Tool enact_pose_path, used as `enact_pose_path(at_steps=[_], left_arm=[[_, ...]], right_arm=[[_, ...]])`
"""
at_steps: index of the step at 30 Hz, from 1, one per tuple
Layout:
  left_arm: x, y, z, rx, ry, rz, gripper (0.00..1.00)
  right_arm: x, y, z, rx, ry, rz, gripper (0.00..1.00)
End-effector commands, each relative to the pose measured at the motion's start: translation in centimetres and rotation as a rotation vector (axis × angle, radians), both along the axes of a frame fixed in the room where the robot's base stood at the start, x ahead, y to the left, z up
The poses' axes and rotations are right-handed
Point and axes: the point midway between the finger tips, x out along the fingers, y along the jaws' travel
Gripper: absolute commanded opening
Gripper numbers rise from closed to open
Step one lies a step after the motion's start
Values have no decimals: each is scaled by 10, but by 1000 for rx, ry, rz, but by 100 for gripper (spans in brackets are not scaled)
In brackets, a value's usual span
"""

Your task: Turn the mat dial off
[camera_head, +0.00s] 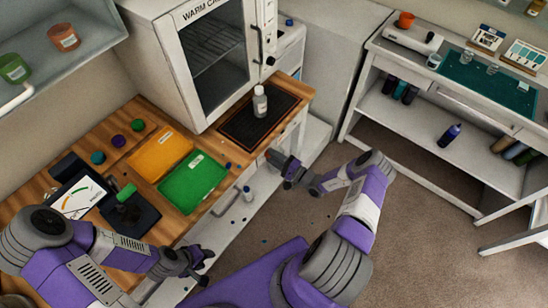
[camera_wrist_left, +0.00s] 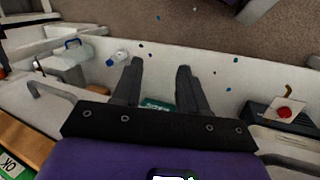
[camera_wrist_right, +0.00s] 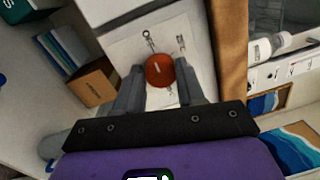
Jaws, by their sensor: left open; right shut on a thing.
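The mat dial (camera_wrist_right: 160,70) is a round orange-red knob with a pale pointer mark, on a white panel with printed symbols beside it, in the right wrist view. My right gripper (camera_wrist_right: 159,82) is shut on it, one finger on each side. In the head view my right gripper (camera_head: 271,158) is at the bench front, below the black mat (camera_head: 240,127); I cannot make out the dial there. A clear bottle (camera_head: 260,102) stands on the mat. My left gripper (camera_head: 203,267) is open and empty, low in front of the bench; its spread fingers show in the left wrist view (camera_wrist_left: 160,68).
A warm cabinet (camera_head: 205,60) stands behind the mat. A small bottle (camera_head: 247,193) stands on the lower shelf. Open floor lies to the right.

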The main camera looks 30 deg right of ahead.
Motion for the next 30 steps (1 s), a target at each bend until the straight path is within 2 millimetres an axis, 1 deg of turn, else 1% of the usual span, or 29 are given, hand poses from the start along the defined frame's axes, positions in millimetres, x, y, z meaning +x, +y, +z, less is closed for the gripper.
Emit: enact_pose_path(at_steps=[1,3,6,14,17,27,30], left_arm=[[0,0,0,0,0,0,43],[0,0,0,0,0,0,43],[0,0,0,0,0,0,43],[0,0,0,0,0,0,43],[0,0,0,0,0,0,43],[0,0,0,0,0,0,43],[0,0,0,0,0,0,43]], right_arm=[[0,-1,-1,-3,0,0,40],[0,-1,0,-3,0,0,51],[0,0,0,-2,0,0,64],[-1,-1,0,-1,0,0,64],[-7,-4,-1,-1,2,-1,64],[-55,-27,-5,-2,2,-3,64],[-64,-30,-6,-2,2,-1,64]])
